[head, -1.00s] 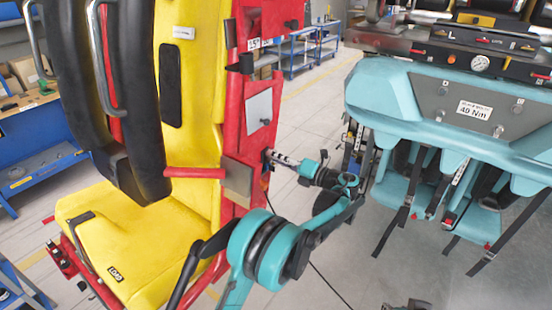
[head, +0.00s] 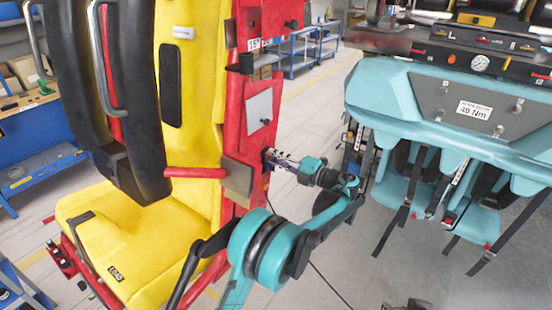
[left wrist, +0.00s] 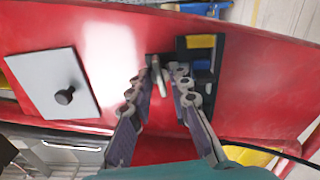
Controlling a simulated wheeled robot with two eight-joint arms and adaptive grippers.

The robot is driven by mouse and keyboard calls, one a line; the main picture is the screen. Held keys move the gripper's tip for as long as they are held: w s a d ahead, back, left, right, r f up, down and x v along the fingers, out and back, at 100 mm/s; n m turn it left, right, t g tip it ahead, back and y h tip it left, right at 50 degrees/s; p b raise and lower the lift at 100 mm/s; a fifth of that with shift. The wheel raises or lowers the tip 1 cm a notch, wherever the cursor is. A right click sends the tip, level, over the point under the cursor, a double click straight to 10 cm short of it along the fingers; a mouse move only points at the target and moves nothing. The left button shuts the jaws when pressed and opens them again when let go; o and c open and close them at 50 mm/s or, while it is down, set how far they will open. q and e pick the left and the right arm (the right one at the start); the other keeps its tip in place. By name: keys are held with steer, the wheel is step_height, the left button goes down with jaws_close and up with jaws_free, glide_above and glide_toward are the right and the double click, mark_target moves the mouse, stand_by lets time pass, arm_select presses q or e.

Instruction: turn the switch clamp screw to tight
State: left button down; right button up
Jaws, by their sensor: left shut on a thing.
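The switch clamp screw (left wrist: 158,76) shows as a small pale metal piece in a dark recess of the red side panel in the left wrist view. My left gripper (left wrist: 160,80) has its fingers on both sides of it and is shut on it. In the head view my left gripper (head: 270,157) reaches the edge of the red panel (head: 236,140) from the right, and its fingertips hide the screw there. Whether the screw is tight cannot be told.
A grey cover plate with a black knob (left wrist: 50,85) is on the panel beside the fingers. A yellow seat (head: 135,235) with a black restraint (head: 130,130) stands left. A teal seat car (head: 450,110) stands right. Open floor lies between them.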

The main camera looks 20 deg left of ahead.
arm_select(q)
steer(key=c, duration=1.7)
jaws_free()
steer(key=shift+d, duration=0.1)
steer(key=v, duration=1.2)
